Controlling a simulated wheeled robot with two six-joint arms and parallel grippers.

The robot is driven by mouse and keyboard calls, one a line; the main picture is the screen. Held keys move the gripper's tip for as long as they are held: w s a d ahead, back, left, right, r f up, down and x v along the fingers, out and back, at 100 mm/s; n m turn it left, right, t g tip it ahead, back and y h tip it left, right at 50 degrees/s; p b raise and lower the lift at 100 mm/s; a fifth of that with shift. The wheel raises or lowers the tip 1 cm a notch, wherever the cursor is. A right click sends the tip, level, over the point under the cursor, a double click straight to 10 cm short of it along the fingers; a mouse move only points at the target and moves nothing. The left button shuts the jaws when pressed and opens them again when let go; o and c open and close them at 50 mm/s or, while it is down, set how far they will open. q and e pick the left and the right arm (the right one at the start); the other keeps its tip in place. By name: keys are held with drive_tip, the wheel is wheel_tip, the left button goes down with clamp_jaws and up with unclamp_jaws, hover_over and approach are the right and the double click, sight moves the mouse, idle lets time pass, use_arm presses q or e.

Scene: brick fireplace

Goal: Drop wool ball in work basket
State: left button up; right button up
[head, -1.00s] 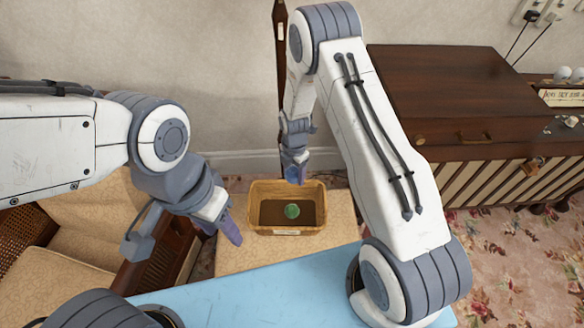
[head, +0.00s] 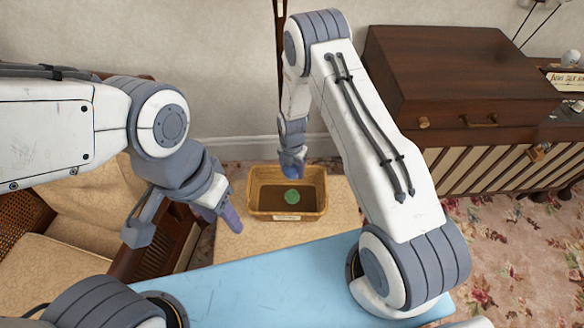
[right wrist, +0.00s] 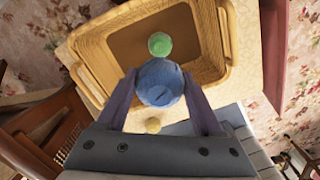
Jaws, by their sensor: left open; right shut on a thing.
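A tan woven work basket (head: 323,207) with a pale label stands on a cream cushioned surface, and its rim also shows in the right wrist view (right wrist: 231,40). A small green ball (head: 291,197) lies inside it and also shows in the right wrist view (right wrist: 160,44). My right gripper (head: 292,166) is above the basket's far side, pointing down. In the right wrist view my right gripper (right wrist: 158,92) is shut on a blue ball (right wrist: 160,80). My left gripper (head: 230,214) is open and empty, left of the basket.
A dark wooden cabinet (head: 455,70) stands at the right. A cushioned chair (head: 75,215) is at the left. A light blue flat surface (head: 270,285) lies in front.

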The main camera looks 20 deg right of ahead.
sight(292, 167)
drive_tip(key=shift+f, duration=0.1)
drive_tip(key=o, duration=1.4)
wheel_tip(292, 167, up, 10)
drive_tip(key=shift+r+p, duration=0.25)
drive_tip(key=shift+p, duration=0.15)
drive_tip(key=shift+a+r, duration=0.1)
drive_tip(key=s+a+r+m+p, duration=0.2)
drive_tip(key=s+a+r+m, duration=0.15)
drive_tip(key=r, duration=0.35)
drive_tip(key=s+a+r+m+p, duration=0.2)
drive_tip(key=s+a+r+m, duration=0.15)
drive_tip(key=r, duration=0.35)
drive_tip(key=s+a+r+m+p, duration=0.1)
drive_tip(key=s+a+r+m, duration=0.2)
drive_tip(key=r, duration=0.5)
drive_tip(key=s+r+m+p, duration=0.1)
drive_tip(key=s+r+m, duration=0.2)
drive_tip(key=s, duration=0.3)
drive_tip(key=s+r+m+p, duration=0.2)
drive_tip(key=s+r+m, duration=0.2)
drive_tip(key=s, duration=0.2)
drive_tip(key=s+r+m+y+p, duration=0.1)
drive_tip(key=s+r+m, duration=0.2)
drive_tip(key=s+r, duration=0.1)
drive_tip(key=shift+s+d+r+p, duration=0.15)
drive_tip(key=shift+s+d+p, duration=0.05)
drive_tip(key=shift+s, duration=0.25)
drive_tip(key=shift+s+d+r+p, duration=0.15)
drive_tip(key=shift+s+d+p, duration=0.05)
drive_tip(key=shift+s, duration=0.25)
